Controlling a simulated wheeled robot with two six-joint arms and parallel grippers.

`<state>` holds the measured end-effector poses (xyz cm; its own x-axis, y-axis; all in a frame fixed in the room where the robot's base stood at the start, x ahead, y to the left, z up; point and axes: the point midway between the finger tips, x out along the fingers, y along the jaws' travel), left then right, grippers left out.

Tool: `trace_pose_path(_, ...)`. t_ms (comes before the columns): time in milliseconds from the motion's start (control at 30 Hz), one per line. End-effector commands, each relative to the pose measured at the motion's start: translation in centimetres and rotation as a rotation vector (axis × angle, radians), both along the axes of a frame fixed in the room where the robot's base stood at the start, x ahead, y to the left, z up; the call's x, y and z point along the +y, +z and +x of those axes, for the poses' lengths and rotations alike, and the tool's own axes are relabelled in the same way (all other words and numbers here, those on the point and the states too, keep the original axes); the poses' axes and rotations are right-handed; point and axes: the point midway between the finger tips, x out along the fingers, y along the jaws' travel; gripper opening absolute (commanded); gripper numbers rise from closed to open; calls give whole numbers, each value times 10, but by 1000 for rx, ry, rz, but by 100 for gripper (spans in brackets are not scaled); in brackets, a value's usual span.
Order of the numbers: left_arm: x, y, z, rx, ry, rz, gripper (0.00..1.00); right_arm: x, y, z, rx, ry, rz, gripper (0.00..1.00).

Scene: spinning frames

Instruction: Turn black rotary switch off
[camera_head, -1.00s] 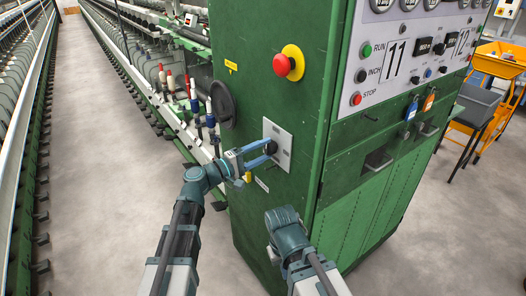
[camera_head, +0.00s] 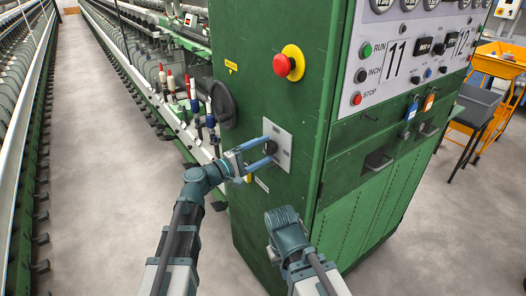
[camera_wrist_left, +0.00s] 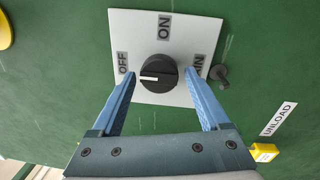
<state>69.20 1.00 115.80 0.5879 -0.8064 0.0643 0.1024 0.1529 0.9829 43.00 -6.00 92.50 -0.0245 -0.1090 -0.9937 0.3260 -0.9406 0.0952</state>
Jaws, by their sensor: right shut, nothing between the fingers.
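The black rotary switch (camera_wrist_left: 158,73) is a round knob with a white pointer mark, on a light plate (camera_wrist_left: 185,30) on the green cabinet. In the left wrist view its mark points left, to the side with the OFF label (camera_wrist_left: 123,62). ON is at the top and another label is at the right. My left gripper (camera_wrist_left: 162,82) is open, with one blue finger on each side of the knob and gaps between. It also shows in the head view (camera_head: 268,149), at the plate. My right arm's wrist shows low in the head view; its fingers are hidden.
A red emergency button (camera_head: 284,64) on yellow sits above the plate. A small black knob (camera_wrist_left: 221,74) sits right of the plate in the wrist view. A yellow part (camera_wrist_left: 263,152) is lower right. The cabinet's control panel is at the right. The floor aisle at the left is clear.

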Motion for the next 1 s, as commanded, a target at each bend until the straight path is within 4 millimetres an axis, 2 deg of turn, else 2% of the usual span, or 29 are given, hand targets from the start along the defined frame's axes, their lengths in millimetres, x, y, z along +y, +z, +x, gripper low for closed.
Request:
trace_pose_path(333,1,0,-1,-2,0,1,88,0,0,0,0,0,0,0)
trace_pose_path(467,10,-1,-8,-1,2,1,88,0,-1,0,0,0,0,0)
trace_pose_path(800,68,-6,-51,-1,5,2,88,0,-6,0,0,0,0,0)
trace_pose_path(1000,95,-8,-70,-1,3,1,88,0,-8,0,0,0,0,0)
